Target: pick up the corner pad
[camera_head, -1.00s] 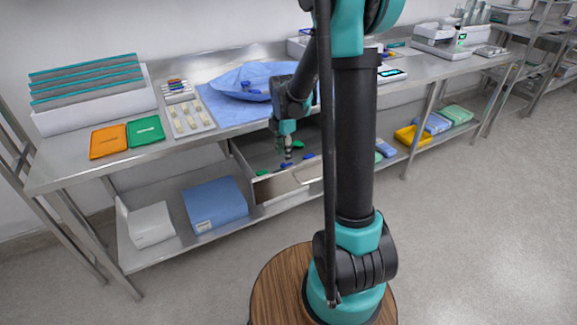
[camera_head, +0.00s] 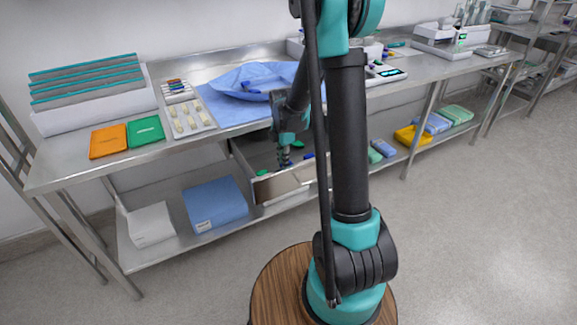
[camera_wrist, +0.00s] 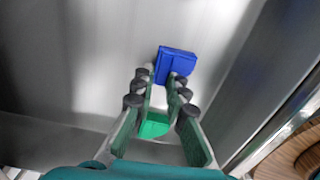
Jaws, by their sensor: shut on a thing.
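My gripper (camera_wrist: 164,80) points down into the open drawer. In the wrist view its two fingers converge on a blue block, the likely corner pad (camera_wrist: 175,63), and are shut on it at the fingertips. The fingers hide part of its sides. A green block (camera_wrist: 153,125) shows between the fingers, lower in the picture, apart from the blue one. In the head view my gripper (camera_head: 284,163) is inside the drawer, and what it holds is too small to make out there.
The open drawer (camera_head: 285,184) has metal walls and a front close around my gripper. The steel bench (camera_head: 225,128) overhangs behind. A blue box (camera_head: 215,203) stands on the lower shelf.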

